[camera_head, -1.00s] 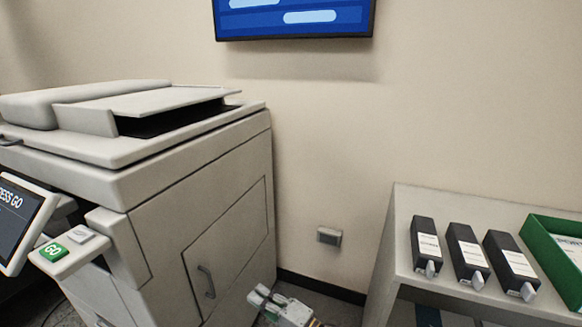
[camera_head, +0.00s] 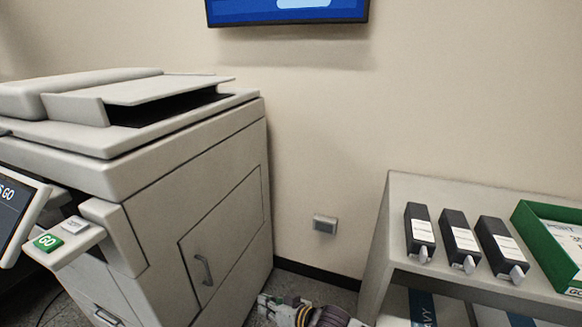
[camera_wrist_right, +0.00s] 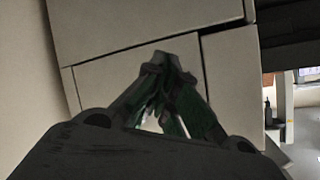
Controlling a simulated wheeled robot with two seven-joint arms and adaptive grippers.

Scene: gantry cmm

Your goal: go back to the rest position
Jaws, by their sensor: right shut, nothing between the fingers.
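My right gripper (camera_wrist_right: 160,75) is shut and empty in the right wrist view, its fingertips together in front of the copier's pale panels. In the head view, part of my right gripper and wrist (camera_head: 290,312) shows at the bottom edge, low between the copier and the shelf; its fingers are hard to make out there. My left gripper is not in either view.
A large grey copier (camera_head: 190,165) fills the left, with a screen (camera_head: 18,212) and a green GO button (camera_head: 47,242). A pale shelf (camera_head: 385,225) at right holds black cartridges (camera_head: 460,240) and a green tray (camera_head: 545,245). A wall socket (camera_head: 325,224) and monitor (camera_head: 285,10) are behind.

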